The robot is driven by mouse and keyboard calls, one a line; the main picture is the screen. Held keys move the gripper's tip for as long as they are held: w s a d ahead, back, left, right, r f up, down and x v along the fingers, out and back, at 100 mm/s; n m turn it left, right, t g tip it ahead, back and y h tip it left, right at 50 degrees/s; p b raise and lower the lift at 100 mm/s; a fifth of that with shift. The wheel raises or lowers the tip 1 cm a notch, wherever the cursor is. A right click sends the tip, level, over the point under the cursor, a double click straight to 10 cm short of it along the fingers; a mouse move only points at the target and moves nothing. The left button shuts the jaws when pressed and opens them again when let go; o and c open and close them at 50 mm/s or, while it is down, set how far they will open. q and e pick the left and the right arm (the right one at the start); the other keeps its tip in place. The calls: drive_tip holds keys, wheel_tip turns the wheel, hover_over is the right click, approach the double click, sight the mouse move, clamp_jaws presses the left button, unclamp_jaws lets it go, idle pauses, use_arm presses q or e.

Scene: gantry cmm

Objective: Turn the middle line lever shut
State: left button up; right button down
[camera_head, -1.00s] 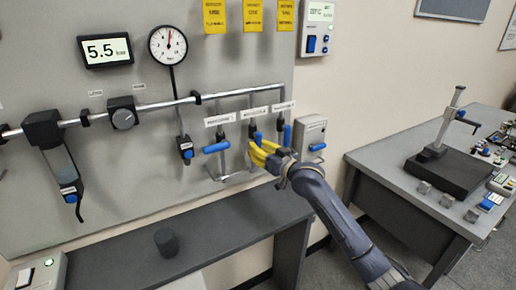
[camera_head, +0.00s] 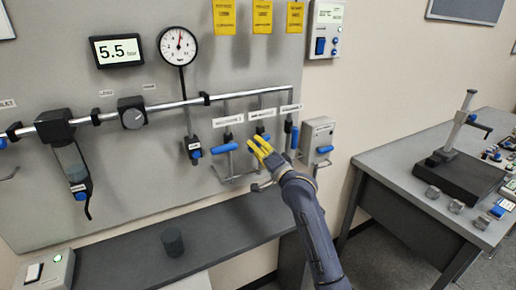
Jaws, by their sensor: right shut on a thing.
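The middle line lever (camera_head: 265,137) is blue and sits below the middle white label, on the drop pipe from the horizontal rail. What shows of it looks turned sideways across its pipe. My right gripper (camera_head: 261,148), with yellow fingers, is at this lever from below and shut on it; the fingers hide part of it. The left line lever (camera_head: 224,148) lies crosswise. The right line lever (camera_head: 294,138) hangs vertical, just right of my gripper. My left gripper is not in view.
A grey box with a blue handle (camera_head: 324,149) is on the wall to the right. A dark shelf (camera_head: 120,262) runs below the panel and bears a dark cylinder (camera_head: 173,242). A grey table (camera_head: 395,155) with a stand is at right. The display reads 5.5 bar.

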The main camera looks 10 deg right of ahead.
drive_tip(key=m, duration=0.2)
drive_tip(key=r+m+h, duration=0.1)
drive_tip(key=m, duration=0.1)
drive_tip(key=r+m, duration=0.1)
drive_tip(key=m, duration=0.1)
drive_tip(key=shift+a+m+t+h, duration=0.25)
drive_tip(key=shift+m+t+h, duration=0.05)
idle(0.4)
drive_tip(key=c, duration=1.2)
unclamp_jaws()
drive_tip(key=shift+c, duration=0.2)
drive_tip(key=v, duration=1.2)
